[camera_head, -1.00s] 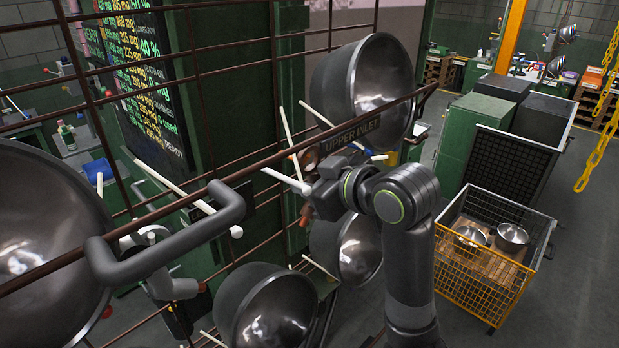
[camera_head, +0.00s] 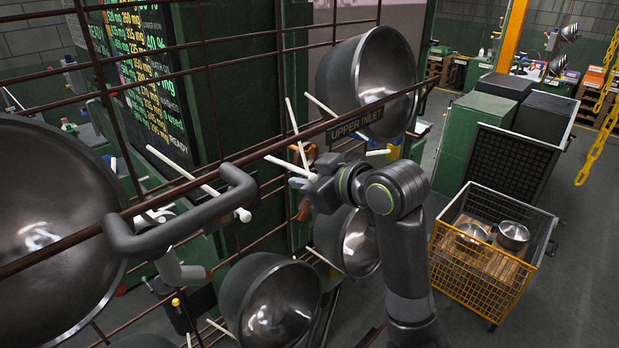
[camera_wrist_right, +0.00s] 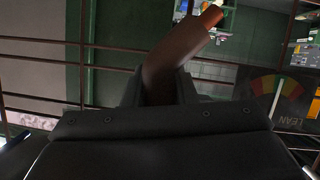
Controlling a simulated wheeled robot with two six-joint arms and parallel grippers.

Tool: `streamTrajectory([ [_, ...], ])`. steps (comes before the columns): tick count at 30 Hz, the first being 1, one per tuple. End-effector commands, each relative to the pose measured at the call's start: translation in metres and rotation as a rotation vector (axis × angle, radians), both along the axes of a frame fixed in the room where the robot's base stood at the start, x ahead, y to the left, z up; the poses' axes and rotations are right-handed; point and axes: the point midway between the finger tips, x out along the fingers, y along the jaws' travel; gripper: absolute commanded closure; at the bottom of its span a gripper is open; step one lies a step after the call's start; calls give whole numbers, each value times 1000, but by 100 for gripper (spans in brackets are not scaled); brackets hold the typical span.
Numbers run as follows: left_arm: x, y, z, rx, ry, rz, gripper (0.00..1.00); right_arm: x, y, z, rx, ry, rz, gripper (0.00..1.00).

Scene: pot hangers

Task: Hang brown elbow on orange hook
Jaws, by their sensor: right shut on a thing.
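My right gripper (camera_head: 312,190) is in the middle of the head view, beside the wire rack. It is shut on the brown elbow (camera_wrist_right: 172,65), a bent brown pipe with an orange tip, which rises between the fingers in the right wrist view. In the head view only a small brown part of the elbow (camera_head: 304,209) shows below the gripper; the rest is hidden by it. Several white pegs stick out of the rack around the gripper. My left gripper is not in view.
Brown rack bars (camera_head: 290,137) cross the head view, with a grey U-shaped handle (camera_head: 190,217) at left. Large metal bowls (camera_head: 370,80) hang around the gripper. A grey elbow (camera_head: 175,268) is at lower left. A yellow wire crate (camera_head: 470,275) stands on the floor at right.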

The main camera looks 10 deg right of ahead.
Motion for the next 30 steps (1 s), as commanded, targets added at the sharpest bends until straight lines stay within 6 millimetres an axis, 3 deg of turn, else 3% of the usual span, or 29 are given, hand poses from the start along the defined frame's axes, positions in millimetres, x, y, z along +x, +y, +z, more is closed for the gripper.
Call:
streamTrajectory([
  [9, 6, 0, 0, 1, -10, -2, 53, 1, 0, 0, 0, 1, -2, 100],
  [10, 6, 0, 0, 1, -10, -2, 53, 1, 0, 0, 0, 1, -2, 74],
  [16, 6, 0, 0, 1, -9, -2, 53, 1, 0, -1, 0, 1, -1, 49],
  [30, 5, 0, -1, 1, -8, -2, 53, -3, -2, 1, 0, 0, -1, 49],
])
